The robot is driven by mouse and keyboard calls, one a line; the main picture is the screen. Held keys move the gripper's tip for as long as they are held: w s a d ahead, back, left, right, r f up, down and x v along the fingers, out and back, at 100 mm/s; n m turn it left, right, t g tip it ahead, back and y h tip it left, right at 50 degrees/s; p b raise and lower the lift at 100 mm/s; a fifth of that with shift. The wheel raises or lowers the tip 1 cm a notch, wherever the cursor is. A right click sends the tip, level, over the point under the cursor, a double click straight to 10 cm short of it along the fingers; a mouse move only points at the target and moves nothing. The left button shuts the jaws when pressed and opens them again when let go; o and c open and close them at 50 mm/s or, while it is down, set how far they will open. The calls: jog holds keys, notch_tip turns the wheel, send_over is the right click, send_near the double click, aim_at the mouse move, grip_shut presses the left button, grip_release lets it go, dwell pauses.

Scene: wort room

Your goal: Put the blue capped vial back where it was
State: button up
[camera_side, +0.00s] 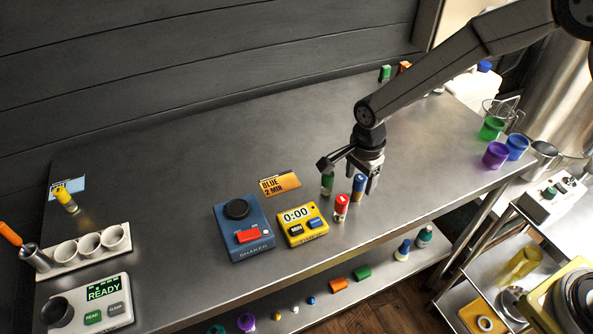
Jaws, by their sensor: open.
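The blue capped vial (358,189) stands upright on the steel table, right of centre. My gripper (363,182) is open and low over it, pointing down. The vial shows at the fingers; I cannot tell whether they touch it. A green capped vial (327,184) stands just left of it, and a red capped vial (341,207) stands in front. A yellow capped vial (65,200) is apart at the far left, by a blue card (80,185). A card reading "BLUE 2 MIN" (280,184) lies behind the shaker and timer.
The blue shaker (240,225) and yellow timer (303,226), showing 0:00, stand left of the vials. A white holder with several cups (85,252) and a "READY" device (95,305) are at left. Coloured cups (496,154) stand at right. The table behind is mostly clear.

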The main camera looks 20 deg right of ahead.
aim_at(365, 178)
notch_tip(365, 178, up, 8)
jog(key=shift+r, duration=0.25)
dwell(0.7)
jog(key=shift+s+d+n, duration=0.3)
jog(key=shift+d+n, duration=0.1)
jog(key=shift+d, duration=0.1)
jog(key=s+d+n+t, duration=0.2)
jog(key=s+d+n, duration=1)
jog(key=s+n, duration=0.2)
jog(key=shift+s+n+t, duration=0.25)
jog(key=shift+n+t, duration=0.05)
jog(key=shift+n, duration=0.2)
